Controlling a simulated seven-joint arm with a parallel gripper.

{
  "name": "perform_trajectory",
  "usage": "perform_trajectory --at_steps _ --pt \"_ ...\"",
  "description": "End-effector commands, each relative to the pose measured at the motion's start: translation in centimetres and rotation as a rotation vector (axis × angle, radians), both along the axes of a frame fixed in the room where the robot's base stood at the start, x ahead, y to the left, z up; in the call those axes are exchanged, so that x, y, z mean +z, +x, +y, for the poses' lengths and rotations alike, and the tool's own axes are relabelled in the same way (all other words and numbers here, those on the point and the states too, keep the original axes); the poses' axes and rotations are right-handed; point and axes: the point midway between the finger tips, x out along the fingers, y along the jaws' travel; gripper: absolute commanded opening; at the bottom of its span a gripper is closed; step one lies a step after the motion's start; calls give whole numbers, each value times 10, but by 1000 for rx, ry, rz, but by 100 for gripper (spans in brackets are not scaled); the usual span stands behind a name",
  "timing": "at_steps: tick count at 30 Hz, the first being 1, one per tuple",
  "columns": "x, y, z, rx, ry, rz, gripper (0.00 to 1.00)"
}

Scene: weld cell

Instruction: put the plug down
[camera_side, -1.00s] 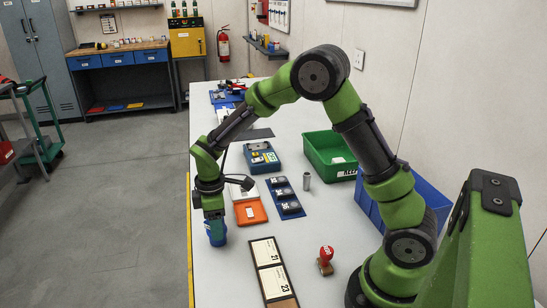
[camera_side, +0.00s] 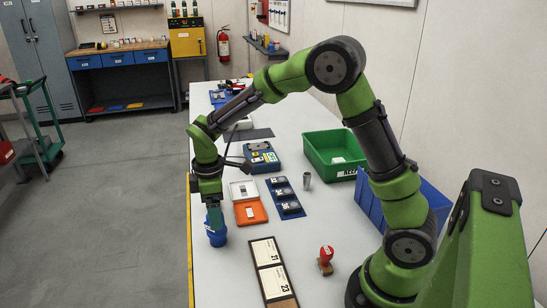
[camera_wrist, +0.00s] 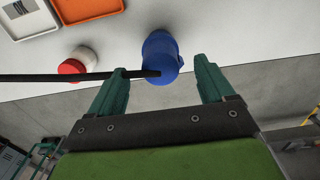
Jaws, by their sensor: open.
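The blue plug (camera_side: 217,237) is at the left edge of the white table and looks upright on it in the side view. My gripper (camera_side: 214,228) is just above it, with its teal fingers pointing down. In the wrist view the plug (camera_wrist: 160,52) shows between and beyond the tips of my gripper (camera_wrist: 202,70). The fingers are apart, with a gap on each side of the plug. A thin dark rod or cable (camera_wrist: 60,77) crosses the left finger and ends over the plug; I cannot tell whether it is joined to it.
An orange tray (camera_side: 250,213) and a white tray (camera_side: 243,190) lie behind the plug. A red-and-white jar (camera_wrist: 80,63) is left of it in the wrist view. Label plates (camera_side: 270,268) and a red-handled stamp (camera_side: 326,260) are nearer. The table edge is close on the left.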

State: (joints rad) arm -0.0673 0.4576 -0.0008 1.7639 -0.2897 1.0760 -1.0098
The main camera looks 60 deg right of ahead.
Motion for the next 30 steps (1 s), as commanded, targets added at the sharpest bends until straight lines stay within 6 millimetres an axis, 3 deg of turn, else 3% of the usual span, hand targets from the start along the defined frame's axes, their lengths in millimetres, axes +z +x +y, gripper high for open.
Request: perform_trajectory --at_steps 6,13,17,20,24,30 --pt "47 0 0 -1 1 -5 82" --pt "73 0 0 -3 1 -4 82" --pt "89 -10 0 -59 15 -36 82" --pt "112 -31 0 -178 47 -102 82" --pt "143 -74 0 -419 131 -220 82" --pt "164 -137 2 -767 301 -363 82"
